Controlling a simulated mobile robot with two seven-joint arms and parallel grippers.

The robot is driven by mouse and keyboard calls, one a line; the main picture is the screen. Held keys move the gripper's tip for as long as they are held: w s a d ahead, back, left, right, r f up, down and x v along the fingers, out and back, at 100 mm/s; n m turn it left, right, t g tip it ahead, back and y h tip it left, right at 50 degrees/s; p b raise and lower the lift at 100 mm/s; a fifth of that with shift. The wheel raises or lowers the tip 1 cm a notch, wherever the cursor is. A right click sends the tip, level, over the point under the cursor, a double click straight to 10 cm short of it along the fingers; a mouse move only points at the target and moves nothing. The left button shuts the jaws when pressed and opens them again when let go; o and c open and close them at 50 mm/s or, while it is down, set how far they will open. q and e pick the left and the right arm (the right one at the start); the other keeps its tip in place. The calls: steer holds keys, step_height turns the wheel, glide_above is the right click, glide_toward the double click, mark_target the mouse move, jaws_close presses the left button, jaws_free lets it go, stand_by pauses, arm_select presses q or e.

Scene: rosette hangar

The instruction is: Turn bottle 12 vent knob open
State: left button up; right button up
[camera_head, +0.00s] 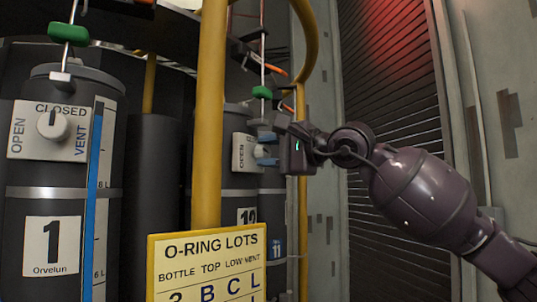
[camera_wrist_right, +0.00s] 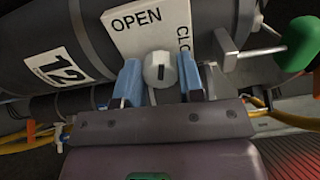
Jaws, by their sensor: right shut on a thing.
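Bottle 12 (camera_head: 237,185) is a dark cylinder behind the yellow post, and its number label shows in the right wrist view (camera_wrist_right: 60,66). Its white vent plate (camera_wrist_right: 140,25) reads OPEN at the top of that view and part of CLOSED at the right. The pale round vent knob (camera_wrist_right: 160,70) has a short dark mark running up and down in that view; I cannot tell which end points. My right gripper (camera_head: 267,150) is shut on the knob, with blue fingers on either side in the wrist view (camera_wrist_right: 160,82). My left gripper is out of view.
Bottle 1 (camera_head: 40,170) stands at the left with its own knob pointing near CLOSED. A yellow post (camera_head: 208,120) and an O-ring lots sign (camera_head: 207,240) stand before bottle 12. A grey wall (camera_head: 320,230) is behind.

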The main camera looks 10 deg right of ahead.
steer(key=shift+n, duration=1.6)
steer(key=o, duration=0.9)
steer(key=shift+s+d, duration=0.1)
steer(key=b+v, duration=0.1)
steer(key=v, duration=0.9)
steer(key=shift+s+d+b, duration=0.15)
steer(key=shift+s+b, duration=0.05)
steer(key=shift+b, duration=0.1)
